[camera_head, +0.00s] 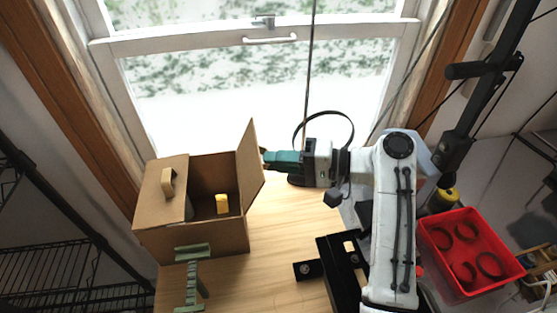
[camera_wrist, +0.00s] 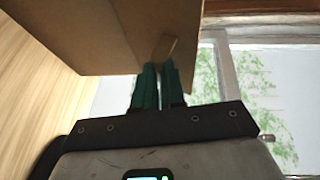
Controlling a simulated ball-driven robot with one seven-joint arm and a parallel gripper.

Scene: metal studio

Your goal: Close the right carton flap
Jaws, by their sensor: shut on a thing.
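The brown carton (camera_head: 220,240) stands on the wooden table. Its left flap (camera_head: 150,205) lies over the left part of the opening and bears a tan handle (camera_head: 167,184). Its right flap (camera_head: 250,160) stands up, leaning slightly outward, and the opening beside it is uncovered. My gripper (camera_head: 265,157) is at the outer side of the right flap. In the wrist view the green fingers (camera_wrist: 160,68) are shut on a small tan handle (camera_wrist: 172,46) on the flap (camera_wrist: 110,35). The fingertips partly hide this handle.
A green stepped stand (camera_head: 192,250) is close in front of the carton. A red bin (camera_head: 470,283) with several rings is at right. A window (camera_head: 250,100) is behind. Bare table lies right of the carton.

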